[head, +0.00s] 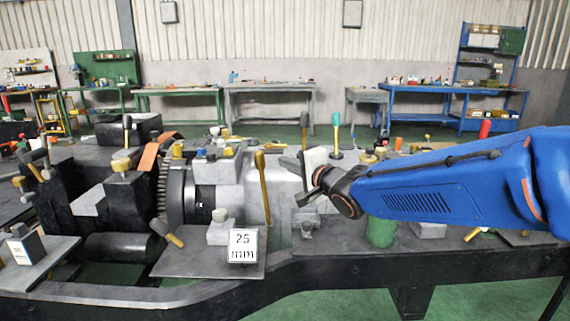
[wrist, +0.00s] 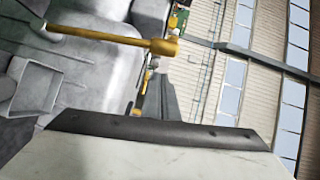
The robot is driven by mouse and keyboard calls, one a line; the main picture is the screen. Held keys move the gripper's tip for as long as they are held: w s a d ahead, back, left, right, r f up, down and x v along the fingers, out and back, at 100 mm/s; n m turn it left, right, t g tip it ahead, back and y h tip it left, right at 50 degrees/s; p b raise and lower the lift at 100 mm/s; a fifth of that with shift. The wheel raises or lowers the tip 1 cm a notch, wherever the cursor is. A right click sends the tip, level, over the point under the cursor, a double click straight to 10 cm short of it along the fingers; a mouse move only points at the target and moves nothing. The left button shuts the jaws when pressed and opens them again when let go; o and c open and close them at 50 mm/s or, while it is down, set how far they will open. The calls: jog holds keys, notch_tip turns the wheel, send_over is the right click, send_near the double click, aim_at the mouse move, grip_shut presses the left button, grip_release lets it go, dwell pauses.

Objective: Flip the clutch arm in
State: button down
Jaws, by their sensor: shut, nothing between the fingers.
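A yellow lever with a round knob (head: 262,185), which looks like the clutch arm, stands nearly upright against the grey machine housing, left of my gripper. In the wrist view this lever (wrist: 110,38) crosses the upper left, its knob end near the top middle. My gripper (head: 306,197) is at the end of the blue arm, just right of the lever, with a gap between them in the head view. It is shut and empty. In the wrist view my gripper (wrist: 171,100) fills the bottom, its dark fingers pointing up the picture. Whether it touches the lever is not clear.
The grey machine bed (head: 340,260) runs across the front. A "25 mm" block (head: 243,246) stands on a plate below the lever. A green cylinder (head: 381,228) and several yellow-handled levers stand around. Workbenches (head: 270,100) line the back wall, far off.

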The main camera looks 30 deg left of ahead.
jog(key=v, duration=0.9)
jog(key=shift+f, duration=0.15)
dwell(0.4)
